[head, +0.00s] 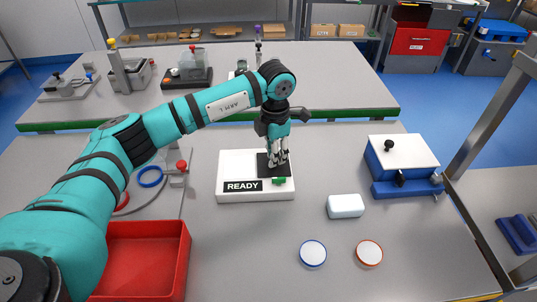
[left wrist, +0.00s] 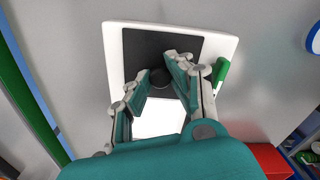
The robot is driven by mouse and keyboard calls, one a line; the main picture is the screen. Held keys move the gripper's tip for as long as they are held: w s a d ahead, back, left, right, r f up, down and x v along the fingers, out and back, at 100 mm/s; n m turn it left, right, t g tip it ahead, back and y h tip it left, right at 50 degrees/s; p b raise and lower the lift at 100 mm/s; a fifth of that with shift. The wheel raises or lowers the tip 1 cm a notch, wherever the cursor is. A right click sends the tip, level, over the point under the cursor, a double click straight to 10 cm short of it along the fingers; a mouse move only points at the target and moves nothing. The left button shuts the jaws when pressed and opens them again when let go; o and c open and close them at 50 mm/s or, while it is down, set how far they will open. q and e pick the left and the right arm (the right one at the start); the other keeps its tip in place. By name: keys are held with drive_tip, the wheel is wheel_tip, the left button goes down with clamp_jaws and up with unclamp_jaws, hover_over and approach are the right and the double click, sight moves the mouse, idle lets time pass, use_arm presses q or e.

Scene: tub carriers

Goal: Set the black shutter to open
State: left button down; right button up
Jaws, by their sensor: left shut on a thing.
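The black shutter (head: 264,170) is a flat dark plate on the right part of the top of a white box (head: 236,168). The box has a black READY label (head: 242,186) on its front and a green piece (head: 279,181) at its front edge. My left gripper (head: 276,169) comes down from above onto the shutter. In the left wrist view the shutter (left wrist: 150,44) lies under the fingers, and its round black knob (left wrist: 160,77) is between the fingertips, which are shut on it. The fingers partly hide the plate and knob. My right gripper is not in view.
A red bin (head: 140,262) stands at the front left. A white block (head: 346,206) and two round lids (head: 313,253) lie to the right of the box. A blue and white device (head: 402,158) stands farther right. The table's front middle is clear.

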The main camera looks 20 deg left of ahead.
use_arm(q)
drive_tip(key=c, duration=1.2)
unclamp_jaws()
drive_tip(key=shift+w+d, duration=0.15)
drive_tip(key=shift+d, duration=0.1)
drive_tip(key=shift+o, duration=0.2)
wheel_tip(320, 180, up, 12)
